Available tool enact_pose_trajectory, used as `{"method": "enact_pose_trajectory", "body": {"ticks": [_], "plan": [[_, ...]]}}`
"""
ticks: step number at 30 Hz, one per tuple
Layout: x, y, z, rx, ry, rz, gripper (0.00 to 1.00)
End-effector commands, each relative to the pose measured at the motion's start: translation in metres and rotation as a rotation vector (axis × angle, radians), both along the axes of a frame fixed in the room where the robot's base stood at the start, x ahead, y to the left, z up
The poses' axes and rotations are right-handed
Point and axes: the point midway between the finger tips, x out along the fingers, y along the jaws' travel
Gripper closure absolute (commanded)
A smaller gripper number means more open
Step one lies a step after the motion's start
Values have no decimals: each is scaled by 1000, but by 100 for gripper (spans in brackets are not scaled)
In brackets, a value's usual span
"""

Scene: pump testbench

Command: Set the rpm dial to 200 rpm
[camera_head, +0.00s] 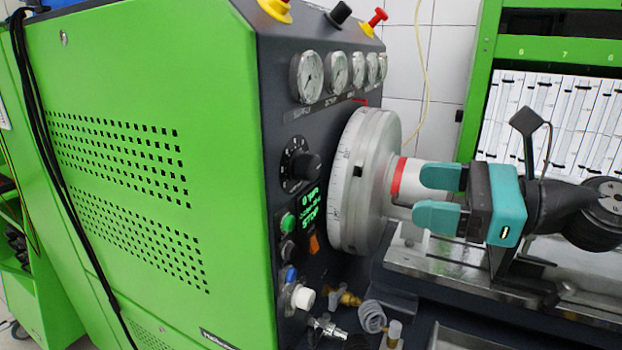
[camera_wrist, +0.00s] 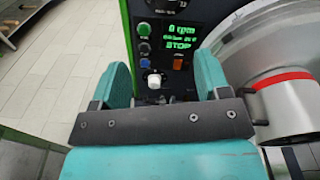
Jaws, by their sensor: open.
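The rpm dial (camera_head: 304,166) is a black knob with a round black scale on the dark front panel, left of the big flywheel; its pointer setting is too small to read. In the wrist view only what may be the lower edge of its scale shows at the top. The green display (camera_head: 310,207) below it reads 0 rpm and STOP; it also shows in the wrist view (camera_wrist: 180,36). My gripper (camera_head: 420,197), with teal fingers, is open and empty, in front of the flywheel's hub and well right of the dial. It also shows in the wrist view (camera_wrist: 160,72).
The large silver flywheel (camera_head: 352,190) with a red-banded hub (camera_head: 398,178) stands between my gripper and the dial. A green button (camera_head: 287,222), an orange switch (camera_head: 314,243) and a white knob (camera_head: 303,298) are below the dial. Pressure gauges (camera_head: 338,71) are above. A metal rail bed lies below my gripper.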

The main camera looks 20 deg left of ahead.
Motion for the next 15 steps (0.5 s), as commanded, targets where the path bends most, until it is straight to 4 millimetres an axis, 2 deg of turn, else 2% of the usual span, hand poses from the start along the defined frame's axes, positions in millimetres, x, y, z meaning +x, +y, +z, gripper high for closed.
{"method": "enact_pose_trajectory", "body": {"ticks": [5, 15], "plan": [[11, 2, 2, 73, 131, -18, 30], [11, 30, 10, 73, 138, -15, 30]]}}
